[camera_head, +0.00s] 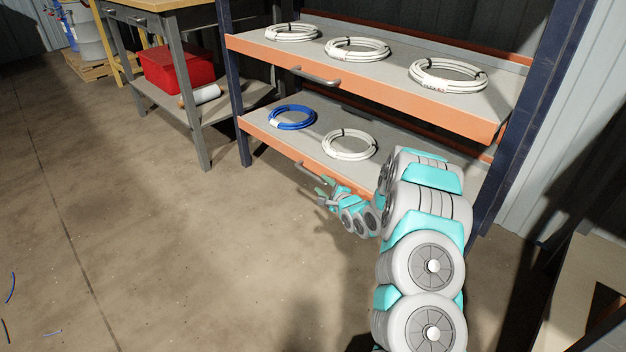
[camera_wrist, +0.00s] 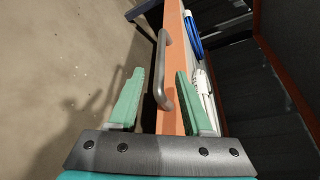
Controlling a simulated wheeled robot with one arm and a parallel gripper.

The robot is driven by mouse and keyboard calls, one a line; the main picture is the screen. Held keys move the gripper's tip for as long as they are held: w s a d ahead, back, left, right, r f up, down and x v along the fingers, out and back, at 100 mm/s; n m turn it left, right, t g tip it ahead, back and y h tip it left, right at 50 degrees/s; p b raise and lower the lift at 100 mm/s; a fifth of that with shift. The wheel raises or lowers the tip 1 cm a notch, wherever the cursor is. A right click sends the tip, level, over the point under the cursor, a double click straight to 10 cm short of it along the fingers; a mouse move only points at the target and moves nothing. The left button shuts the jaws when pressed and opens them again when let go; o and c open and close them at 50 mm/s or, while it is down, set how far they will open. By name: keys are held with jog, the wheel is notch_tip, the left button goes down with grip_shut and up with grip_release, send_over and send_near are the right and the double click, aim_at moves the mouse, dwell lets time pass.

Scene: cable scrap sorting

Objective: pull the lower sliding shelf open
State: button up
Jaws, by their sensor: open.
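The lower sliding shelf (camera_head: 318,143) has a grey top and an orange front edge (camera_head: 275,142). A blue cable coil (camera_head: 292,117) and a white cable coil (camera_head: 349,145) lie on it. Its grey bar handle (camera_head: 310,173) is on the front edge, and it also shows in the wrist view (camera_wrist: 163,66). My gripper (camera_head: 325,187) is open beside the right end of the handle. In the wrist view the green fingers (camera_wrist: 155,88) are apart, with the near end of the handle in line between them. I cannot tell whether they touch it.
The upper shelf (camera_head: 395,85), with its own handle (camera_head: 316,76) and three white coils, overhangs the lower one. Dark blue posts (camera_head: 235,100) frame the rack. A workbench with a red crate (camera_head: 178,68) stands left.

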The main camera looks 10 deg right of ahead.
aim_at(316, 179)
jog(key=x, duration=0.6)
jog(key=shift+w+a+f+b, duration=0.1)
jog(key=shift+w+f+b, duration=0.05)
jog(key=shift+b, duration=0.2)
jog(key=shift+x, duration=0.75)
grip_shut()
dwell(0.6)
